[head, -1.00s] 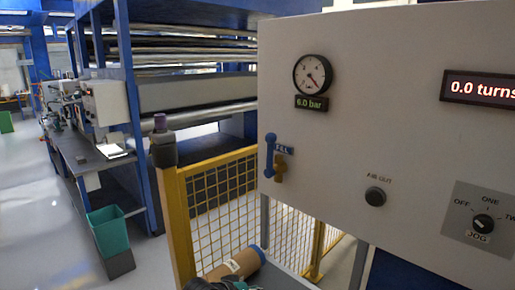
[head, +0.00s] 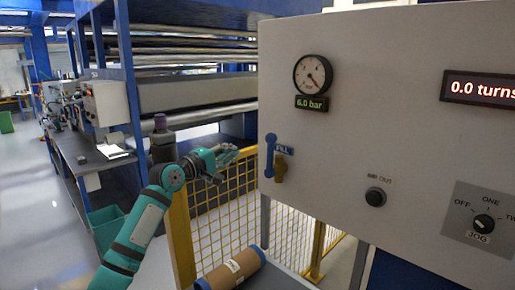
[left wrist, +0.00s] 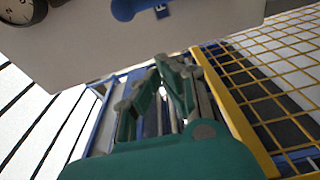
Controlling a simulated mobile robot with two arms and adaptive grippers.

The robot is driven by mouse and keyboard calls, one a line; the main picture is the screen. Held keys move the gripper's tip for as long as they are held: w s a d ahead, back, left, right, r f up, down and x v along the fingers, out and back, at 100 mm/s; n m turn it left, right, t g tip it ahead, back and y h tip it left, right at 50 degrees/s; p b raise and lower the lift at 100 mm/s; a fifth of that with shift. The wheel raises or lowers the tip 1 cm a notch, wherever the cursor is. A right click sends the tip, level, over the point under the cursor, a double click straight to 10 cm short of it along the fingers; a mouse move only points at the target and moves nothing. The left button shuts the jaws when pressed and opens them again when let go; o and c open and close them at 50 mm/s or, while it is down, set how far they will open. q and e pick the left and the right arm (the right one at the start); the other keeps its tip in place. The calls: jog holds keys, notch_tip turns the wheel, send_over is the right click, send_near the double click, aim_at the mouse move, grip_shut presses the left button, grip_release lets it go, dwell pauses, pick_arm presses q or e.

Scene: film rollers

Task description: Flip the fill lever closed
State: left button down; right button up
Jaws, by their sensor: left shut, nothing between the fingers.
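The blue fill lever (head: 270,154) stands upright on the left edge of the light grey panel, beside a brass valve body (head: 281,168) and a small blue FILL label (head: 284,150). Part of the lever also shows at the top of the left wrist view (left wrist: 130,8). My left gripper (head: 228,157) is shut and empty, left of the lever and apart from it, at about the same height in the picture. Its fingers (left wrist: 163,75) point up toward the panel's lower edge in the left wrist view. My right gripper is not in view.
The panel (head: 400,90) carries a gauge (head: 312,74) reading 6.0 bar, a turns display (head: 482,88), an AIR OUT button (head: 375,197) and a jog knob (head: 483,223). A yellow mesh guard (head: 215,210) stands behind my arm. A brown roll (head: 232,270) lies below.

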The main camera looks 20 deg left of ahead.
aim_at(270, 156)
pick_arm(q)
jog(key=w+d+p, duration=0.5)
jog(key=w+p, duration=0.1)
jog(key=w, duration=0.1)
jog(key=shift+w+d, duration=0.35)
dwell(0.5)
jog(key=shift+f, duration=0.15)
